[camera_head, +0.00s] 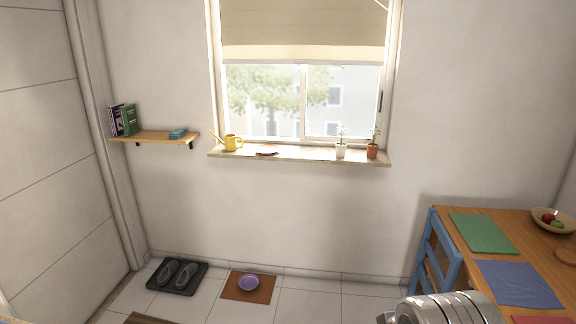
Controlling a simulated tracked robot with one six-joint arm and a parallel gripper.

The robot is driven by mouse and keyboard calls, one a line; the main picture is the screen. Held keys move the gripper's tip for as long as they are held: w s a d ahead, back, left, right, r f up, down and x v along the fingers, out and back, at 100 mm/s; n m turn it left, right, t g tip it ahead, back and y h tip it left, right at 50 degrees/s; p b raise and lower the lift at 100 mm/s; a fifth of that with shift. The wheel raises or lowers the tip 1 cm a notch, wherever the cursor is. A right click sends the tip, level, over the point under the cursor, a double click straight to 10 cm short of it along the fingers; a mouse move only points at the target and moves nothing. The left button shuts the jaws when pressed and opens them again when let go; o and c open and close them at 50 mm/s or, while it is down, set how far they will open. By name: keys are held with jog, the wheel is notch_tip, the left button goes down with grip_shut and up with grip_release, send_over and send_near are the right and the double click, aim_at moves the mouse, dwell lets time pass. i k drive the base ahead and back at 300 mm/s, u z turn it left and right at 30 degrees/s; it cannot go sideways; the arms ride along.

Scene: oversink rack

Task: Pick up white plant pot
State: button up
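The white plant pot (341,151) stands upright on the window sill (300,154), toward its right end, with a small green plant in it. A terracotta pot (372,151) with a plant stands just to its right, a small gap apart. A rounded metallic grey part of my own arm shows at the bottom right, far from the sill. The fingers of my gripper cannot be made out in this view.
A yellow watering can (232,143) and a small dark object (267,153) share the sill. A wall shelf (155,138) holds books. A wooden table (508,233) and blue chair (437,258) stand right. Slippers on a mat (160,287) and a purple bowl (249,283) lie on the floor.

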aim_at(340, 146)
jog(key=u, duration=0.1)
jog(key=i, duration=3.25)
jog(key=u, duration=0.05)
